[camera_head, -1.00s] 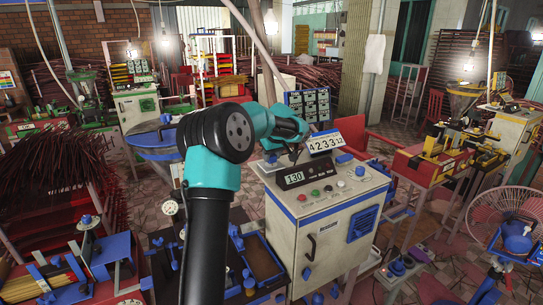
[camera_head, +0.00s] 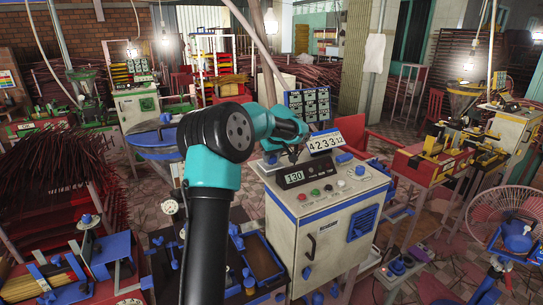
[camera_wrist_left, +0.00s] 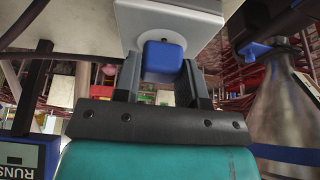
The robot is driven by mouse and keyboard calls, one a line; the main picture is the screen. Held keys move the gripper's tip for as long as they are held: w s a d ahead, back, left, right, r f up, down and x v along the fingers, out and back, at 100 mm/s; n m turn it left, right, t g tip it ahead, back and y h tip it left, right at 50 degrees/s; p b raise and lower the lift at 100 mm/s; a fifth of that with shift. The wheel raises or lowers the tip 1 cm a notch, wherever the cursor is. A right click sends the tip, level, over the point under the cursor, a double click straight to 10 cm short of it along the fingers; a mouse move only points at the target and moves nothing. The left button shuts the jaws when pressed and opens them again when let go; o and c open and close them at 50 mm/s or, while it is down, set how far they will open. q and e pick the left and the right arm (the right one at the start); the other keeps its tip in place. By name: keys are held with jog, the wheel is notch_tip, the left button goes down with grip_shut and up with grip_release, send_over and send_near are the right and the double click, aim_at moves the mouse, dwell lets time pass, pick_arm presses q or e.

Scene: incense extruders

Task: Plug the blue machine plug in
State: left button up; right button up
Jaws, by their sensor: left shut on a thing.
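My left gripper (camera_head: 296,154) is above the top of a white machine with blue trim (camera_head: 318,226), just behind its 130 display (camera_head: 294,177). In the left wrist view, the fingers of my left gripper (camera_wrist_left: 162,84) are shut around a blue block (camera_wrist_left: 162,58). The block sits against the face of a pale housing (camera_wrist_left: 168,22); whether it is fixed to it cannot be told. A grey power strip (camera_head: 401,269) with blue and red parts lies low at the machine's right. I cannot make out which part is the blue machine plug. My right gripper is not in view.
A white counter (camera_head: 325,143) and a dark number panel (camera_head: 309,108) stand behind the gripper. A round fan (camera_head: 505,216) is at the right. A red bench with yellow parts (camera_head: 452,155) stands behind it. Blue trays (camera_head: 262,257) crowd the machine's left side.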

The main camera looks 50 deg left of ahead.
pick_arm(q)
jog(key=shift+f, duration=0.2)
jog(key=o, duration=1)
jog(key=v, duration=1.7)
jog(key=shift+r, duration=0.2)
